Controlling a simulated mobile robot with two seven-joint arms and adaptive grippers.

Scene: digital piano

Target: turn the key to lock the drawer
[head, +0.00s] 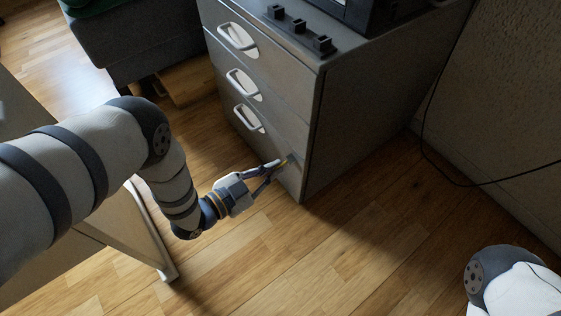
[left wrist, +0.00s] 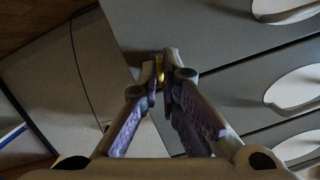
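A grey drawer cabinet (head: 375,105) stands on the wooden floor, its drawers pushed in and carrying white oval handles (head: 238,40). A small yellow key (head: 286,161) shows at the low right part of its front; in the left wrist view the key (left wrist: 159,68) is between my fingertips. My left gripper (head: 278,168) reaches the cabinet front, its fingers closed in around the key. The fingers hide most of the key and the lock, so its turn angle cannot be told. My right gripper is outside both views; only part of my right arm shows at the lower right.
Small black blocks (head: 298,26) and a dark device (head: 375,12) sit on top of the cabinet. A black cable (head: 428,150) hangs by the wall at right. A dark upholstered seat (head: 135,42) stands behind at left. The floor (head: 330,255) before the cabinet is clear.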

